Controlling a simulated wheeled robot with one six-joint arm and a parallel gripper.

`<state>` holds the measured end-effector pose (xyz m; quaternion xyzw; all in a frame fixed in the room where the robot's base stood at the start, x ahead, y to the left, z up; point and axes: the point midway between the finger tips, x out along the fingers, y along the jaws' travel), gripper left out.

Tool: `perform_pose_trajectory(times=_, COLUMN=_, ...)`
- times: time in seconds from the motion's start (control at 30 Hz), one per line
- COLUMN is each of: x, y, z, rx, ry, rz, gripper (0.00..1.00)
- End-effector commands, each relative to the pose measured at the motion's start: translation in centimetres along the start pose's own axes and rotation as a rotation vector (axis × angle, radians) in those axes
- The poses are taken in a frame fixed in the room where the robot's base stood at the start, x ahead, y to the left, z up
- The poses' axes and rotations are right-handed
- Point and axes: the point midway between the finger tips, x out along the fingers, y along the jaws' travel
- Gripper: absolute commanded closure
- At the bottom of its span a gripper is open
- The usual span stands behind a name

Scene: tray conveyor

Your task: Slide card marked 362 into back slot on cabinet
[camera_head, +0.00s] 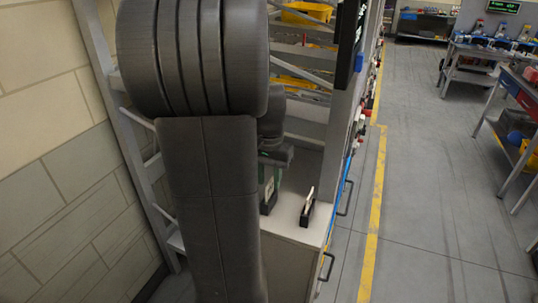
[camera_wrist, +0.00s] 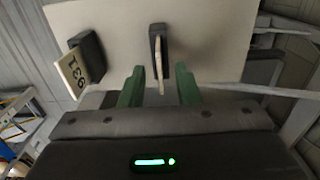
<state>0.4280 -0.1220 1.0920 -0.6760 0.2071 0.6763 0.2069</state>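The cabinet (camera_head: 288,229) has a pale top carrying two dark slot holders. One holder (camera_wrist: 157,32) has a pale card (camera_wrist: 160,68) standing in it, seen edge-on, so its number is hidden. My gripper (camera_wrist: 159,77) has green fingers spread either side of this card, with a gap on both sides. The other holder (camera_wrist: 90,48) bears a tilted-looking card (camera_wrist: 73,72) whose rotated number looks like 139 or 631. In the head view my gripper (camera_head: 270,172) is partly hidden by my arm. I see no card readable as 362.
A grey rack frame (camera_head: 92,45) with yellow bins (camera_head: 306,12) stands behind the cabinet. A brick wall (camera_head: 60,150) is at left. The aisle (camera_head: 430,190) at right is open floor, with workbenches (camera_head: 490,62) beyond.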

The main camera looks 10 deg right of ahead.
Motion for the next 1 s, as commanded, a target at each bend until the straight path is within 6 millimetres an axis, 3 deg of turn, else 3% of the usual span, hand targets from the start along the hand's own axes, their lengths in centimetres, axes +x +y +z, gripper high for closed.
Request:
perform_pose_trajectory(times=0.3, x=-7.3, y=0.0, z=-0.1, rx=0.0, ry=0.005, rz=-0.003, gripper=0.71)
perform_pose_trajectory(times=0.5, x=-10.5, y=0.0, z=0.0, rx=0.0, ry=0.003, rz=-0.001, gripper=0.71)
perform_pose_trajectory(times=0.7, x=-11.6, y=0.0, z=0.0, rx=0.0, ry=0.0, rz=0.0, gripper=0.71)
perform_pose_trajectory(times=1.0, x=-11.6, y=0.0, z=0.0, rx=0.0, ry=0.0, rz=0.0, gripper=0.71)
